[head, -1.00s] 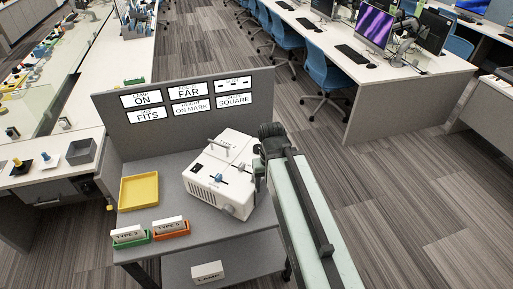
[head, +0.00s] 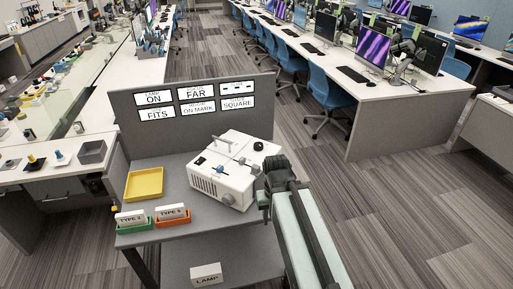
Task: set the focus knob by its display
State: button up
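A white boxy device (head: 246,186) stands on the grey bench, with a blue knob (head: 219,170) and small levers on top. A black round knob (head: 258,146) sits at its far right top corner, and a pale round knob (head: 228,199) is low on its front. I cannot read which is the focus knob. The display panel (head: 197,101) behind has several tiles; one reads FAR (head: 198,93), others ON, FITS, ON MARK and SQUARE. My gripper (head: 273,168) is beside the device's right side, seen from behind; its fingers are hidden, and contact is unclear.
A yellow tray (head: 145,197) lies left of the device. A green bin (head: 133,225) and an orange bin (head: 173,222) with labelled boxes stand at the front edge. A LAMP box (head: 206,275) is on the lower shelf. Open floor lies to the right.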

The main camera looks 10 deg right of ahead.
aim_at(258, 145)
jog(key=u, duration=3.1)
jog(key=k, duration=1.25)
jog(key=z, duration=0.7)
jog(key=i, duration=1.05)
